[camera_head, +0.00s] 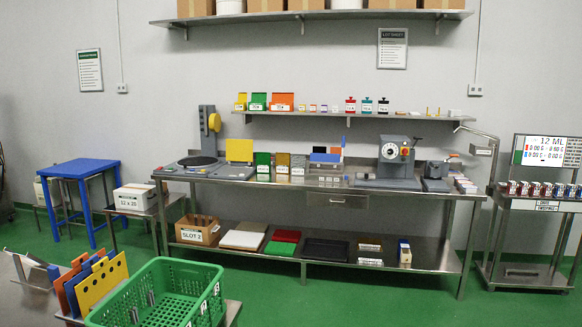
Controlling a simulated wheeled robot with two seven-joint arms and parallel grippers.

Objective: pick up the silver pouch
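I cannot make out a silver pouch for certain. A small grey upright item (298,160) with a white label stands on the steel workbench (340,187), right of a green one (263,158) and a brown-gold one (282,158); it may be a pouch, but it is too small to tell. Small grey upright pieces (152,298) also show inside the green crate (207,297) in the foreground. Neither of my grippers is in view.
Yellow, blue and orange panels (103,283) stand left of the crate. A blue table (80,168) and a white carton (135,196) are at the left. A steel cart with a display (543,151) stands at the right. Green floor (370,300) before the bench is clear.

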